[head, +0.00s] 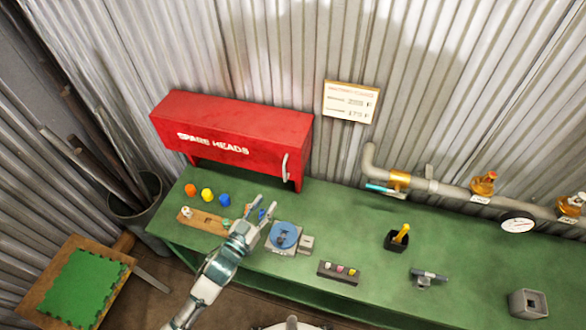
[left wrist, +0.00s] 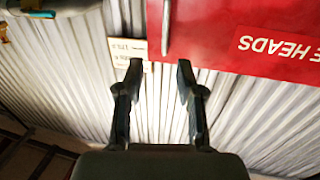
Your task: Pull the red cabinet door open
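The red cabinet (head: 235,118) stands at the back left of the green bench, and its front door (head: 215,145) reads "SPARE HEADS". The door looks shut, flush with the cabinet. A pale upright handle (head: 285,167) is near the door's right edge. My left gripper (head: 262,208) is in front of and below the handle, apart from it, over the bench. In the left wrist view my left gripper (left wrist: 160,70) is open with nothing between its fingers. The red door (left wrist: 235,32) and its handle (left wrist: 166,25) show beyond the fingertips, upside down. My right gripper is not in view.
On the green bench (head: 350,220) near my left arm are a wooden strip (head: 200,221), coloured balls (head: 207,194) and a blue round device (head: 284,235). A black cup (head: 397,242) and pipes (head: 440,187) are to the right. Corrugated wall is behind.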

